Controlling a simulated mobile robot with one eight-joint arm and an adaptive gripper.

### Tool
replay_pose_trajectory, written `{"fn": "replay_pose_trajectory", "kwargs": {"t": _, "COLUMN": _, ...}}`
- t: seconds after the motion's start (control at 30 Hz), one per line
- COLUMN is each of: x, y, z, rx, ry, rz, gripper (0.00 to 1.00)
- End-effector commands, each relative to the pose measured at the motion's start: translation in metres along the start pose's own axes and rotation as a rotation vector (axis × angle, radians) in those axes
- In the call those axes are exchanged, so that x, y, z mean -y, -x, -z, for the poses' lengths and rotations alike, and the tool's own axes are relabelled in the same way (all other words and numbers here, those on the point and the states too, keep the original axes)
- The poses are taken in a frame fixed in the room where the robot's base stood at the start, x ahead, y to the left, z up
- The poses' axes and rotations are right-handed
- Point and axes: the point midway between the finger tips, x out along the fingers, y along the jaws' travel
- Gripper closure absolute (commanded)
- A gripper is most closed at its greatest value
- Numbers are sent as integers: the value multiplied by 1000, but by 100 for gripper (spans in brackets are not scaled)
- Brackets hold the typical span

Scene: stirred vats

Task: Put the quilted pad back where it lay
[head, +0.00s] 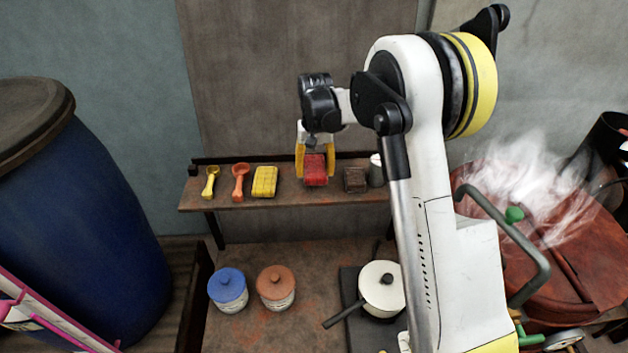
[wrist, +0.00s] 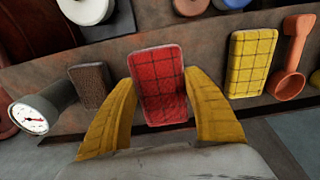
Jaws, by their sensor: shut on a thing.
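A red quilted pad (head: 316,171) is between the yellow fingers of my gripper (head: 315,160), at the shelf in the head view. The same red pad (wrist: 158,84) stands in the middle of the wrist view, with a finger of my gripper (wrist: 160,112) on each side. My gripper is shut on it. I cannot tell whether the pad touches the shelf. A yellow quilted pad (head: 265,181) lies on the shelf to the left of the red one; it also shows on the right in the wrist view (wrist: 250,62).
The narrow shelf (head: 218,203) also bears a yellow scoop (head: 210,183), an orange scoop (head: 239,184), a dark brown block (head: 355,180) and a gauge (wrist: 38,115). Below are a blue jar (head: 228,289), an orange-brown jar (head: 276,287) and a white pan (head: 382,290). Steam rises from a red vat (head: 560,285) at right.

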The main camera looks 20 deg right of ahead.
Motion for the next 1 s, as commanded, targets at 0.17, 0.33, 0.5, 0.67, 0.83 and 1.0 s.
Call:
{"fn": "replay_pose_trajectory", "kwargs": {"t": 0.17, "x": 3, "y": -12, "z": 0, "rx": 0, "ry": 0, "rz": 0, "gripper": 64}}
{"fn": "replay_pose_trajectory", "kwargs": {"t": 0.33, "x": 3, "y": -38, "z": 0, "rx": 0, "ry": 0, "rz": 0, "gripper": 64}}
{"fn": "replay_pose_trajectory", "kwargs": {"t": 0.5, "x": 3, "y": -42, "z": 0, "rx": 0, "ry": 0, "rz": 0, "gripper": 64}}
{"fn": "replay_pose_trajectory", "kwargs": {"t": 0.67, "x": 3, "y": -44, "z": 0, "rx": 0, "ry": 1, "rz": 0, "gripper": 64}}
{"fn": "replay_pose_trajectory", "kwargs": {"t": 0.83, "x": 3, "y": -45, "z": 0, "rx": 0, "ry": 1, "rz": 0, "gripper": 20}}
{"fn": "replay_pose_trajectory", "kwargs": {"t": 1.0, "x": 3, "y": -45, "z": 0, "rx": 0, "ry": 1, "rz": 0, "gripper": 20}}
